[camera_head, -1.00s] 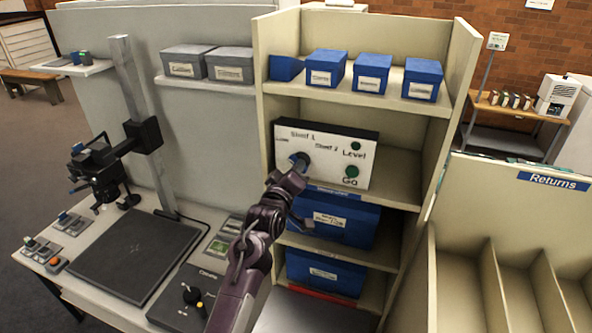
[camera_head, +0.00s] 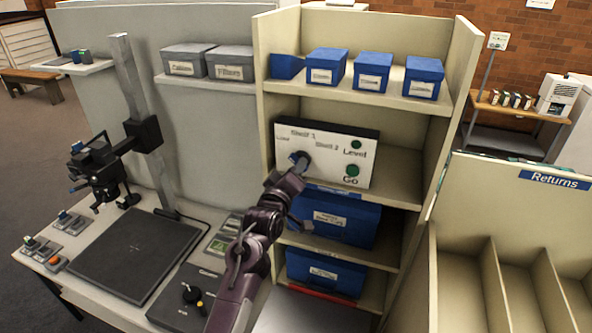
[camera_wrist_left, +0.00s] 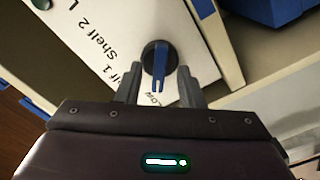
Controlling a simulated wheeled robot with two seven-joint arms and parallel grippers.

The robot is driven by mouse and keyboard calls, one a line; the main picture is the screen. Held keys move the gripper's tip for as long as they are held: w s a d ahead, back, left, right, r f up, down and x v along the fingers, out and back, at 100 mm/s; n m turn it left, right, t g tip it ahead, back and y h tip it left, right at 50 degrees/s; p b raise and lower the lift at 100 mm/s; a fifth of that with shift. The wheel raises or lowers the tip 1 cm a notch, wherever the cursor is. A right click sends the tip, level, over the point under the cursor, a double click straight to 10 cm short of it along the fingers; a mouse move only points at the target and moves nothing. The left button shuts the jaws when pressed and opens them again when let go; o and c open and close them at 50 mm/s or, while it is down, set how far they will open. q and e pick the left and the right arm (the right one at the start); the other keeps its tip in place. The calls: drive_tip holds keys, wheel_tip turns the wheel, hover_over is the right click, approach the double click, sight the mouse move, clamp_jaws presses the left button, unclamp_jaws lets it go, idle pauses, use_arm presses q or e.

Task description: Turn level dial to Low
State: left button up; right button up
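The white control panel (camera_head: 350,165) stands on a shelf of the cabinet, with "Low", "Shelf 1" and "Shelf 2" printed around its dial. The dial (camera_wrist_left: 156,58) is a dark round knob with a blue bar handle. In the left wrist view the bar's end points at or close to the "Low" label. My left gripper (camera_wrist_left: 165,88) has one finger on each side of the bar, with visible gaps, so it looks open around it. My right gripper is out of view.
Green buttons Level (camera_head: 356,144) and Go (camera_head: 352,170) sit at the panel's right. A copy stand (camera_head: 135,255) is to the left, and the Returns bins (camera_head: 510,210) are to the right.

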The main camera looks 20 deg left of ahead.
use_arm(q)
drive_tip(key=s+b, duration=0.2)
drive_tip(key=s, duration=0.4)
drive_tip(key=shift+s, duration=0.4)
drive_tip(key=shift+a, duration=0.1)
